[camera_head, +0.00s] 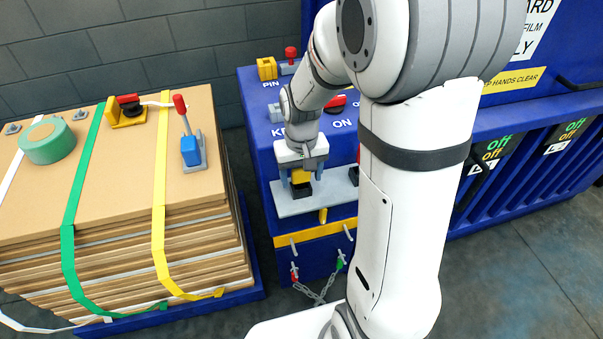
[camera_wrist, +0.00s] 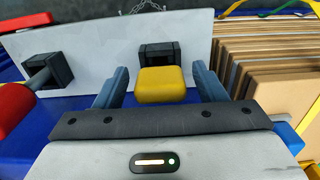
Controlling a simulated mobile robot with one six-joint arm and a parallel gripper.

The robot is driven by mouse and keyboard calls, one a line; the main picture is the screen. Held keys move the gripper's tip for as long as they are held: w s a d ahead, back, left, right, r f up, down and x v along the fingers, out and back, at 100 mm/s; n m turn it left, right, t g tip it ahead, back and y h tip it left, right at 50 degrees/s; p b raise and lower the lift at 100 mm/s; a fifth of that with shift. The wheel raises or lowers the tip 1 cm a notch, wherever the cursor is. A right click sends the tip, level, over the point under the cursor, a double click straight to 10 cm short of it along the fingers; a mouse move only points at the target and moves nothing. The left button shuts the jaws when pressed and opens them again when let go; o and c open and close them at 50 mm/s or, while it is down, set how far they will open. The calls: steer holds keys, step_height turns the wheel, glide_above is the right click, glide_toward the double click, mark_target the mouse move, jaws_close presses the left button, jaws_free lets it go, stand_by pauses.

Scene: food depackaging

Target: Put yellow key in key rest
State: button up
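The yellow key (camera_head: 301,175) is at a black socket block (camera_head: 301,191) on the grey shelf (camera_head: 290,209) of the blue machine. In the wrist view the key's yellow head (camera_wrist: 160,84) lies between my gripper's blue-grey fingers, with the black block (camera_wrist: 159,54) just beyond it. My gripper (camera_head: 301,178) is above the shelf, pointing down, its fingers spread. In the wrist view a narrow gap shows on both sides of the key. The key's shaft is hidden, so I cannot tell how deep it sits. No label on the socket marks it as the key rest.
A second black block (camera_wrist: 47,70) with a grey shaft and red handle (camera_wrist: 12,108) stands beside it. Left of the machine is a strapped cardboard stack (camera_head: 120,200) with green tape (camera_head: 48,142) and tensioning tools on top. Chains hang below the shelf.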

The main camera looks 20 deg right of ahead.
steer(key=shift+o, duration=0.3)
step_height(320, 180, up, 8)
steer(key=shift+f, duration=0.1)
stand_by(0.3)
stand_by(0.3)
steer(key=s+r+t, duration=0.3)
steer(key=s+r, duration=0.1)
steer(key=s, duration=1)
steer(key=shift+d+r, duration=0.15)
steer(key=shift+d, duration=0.25)
steer(key=shift+c, duration=0.3)
